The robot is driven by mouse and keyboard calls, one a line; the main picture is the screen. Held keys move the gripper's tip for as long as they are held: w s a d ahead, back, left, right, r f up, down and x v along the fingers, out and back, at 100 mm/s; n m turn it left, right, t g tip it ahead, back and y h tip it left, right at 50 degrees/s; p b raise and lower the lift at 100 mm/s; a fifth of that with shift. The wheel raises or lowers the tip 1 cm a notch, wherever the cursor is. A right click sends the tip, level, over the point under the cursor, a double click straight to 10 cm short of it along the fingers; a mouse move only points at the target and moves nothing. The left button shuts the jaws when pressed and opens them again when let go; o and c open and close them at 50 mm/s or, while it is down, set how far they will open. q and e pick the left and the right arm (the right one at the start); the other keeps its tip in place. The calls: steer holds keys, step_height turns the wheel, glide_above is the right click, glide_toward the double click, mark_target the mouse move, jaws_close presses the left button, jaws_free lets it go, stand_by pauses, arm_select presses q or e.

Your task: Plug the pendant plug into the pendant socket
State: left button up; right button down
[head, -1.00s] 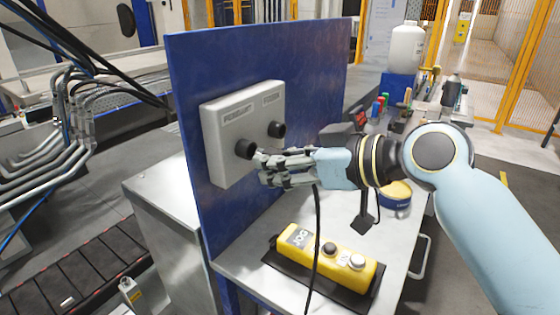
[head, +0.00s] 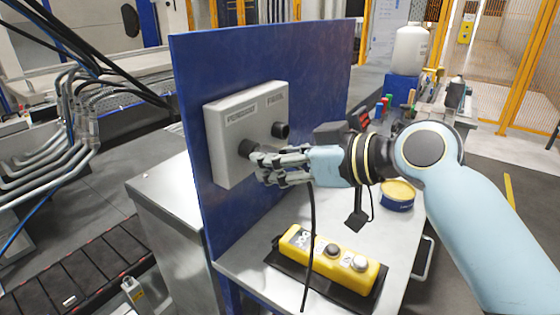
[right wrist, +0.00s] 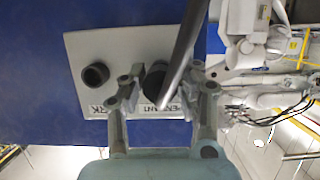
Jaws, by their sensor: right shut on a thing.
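A grey socket box (head: 222,150) is fixed to a blue upright panel. In the head view its left, black round opening or fitting (head: 246,147) is under the PENDANT label; a second black socket (head: 280,130) is to the right and also shows in the right wrist view (right wrist: 95,76). My right gripper (head: 256,166) is shut on the black pendant plug (right wrist: 155,83), close in front of the PENDANT position. The fingers and cable partly hide the plug, so I cannot tell how deep it sits. My left gripper is out of view.
A black cable (head: 312,225) hangs from the plug past the yellow pendant (head: 330,258), which lies on a black mat on the metal table (head: 235,266).

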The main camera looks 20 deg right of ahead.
steer(key=shift+w+a, duration=0.45)
steer(key=shift+w, duration=0.1)
steer(key=c, duration=0.9)
jaws_free()
steer(key=shift+o, duration=0.2)
steer(key=v, duration=1.2)
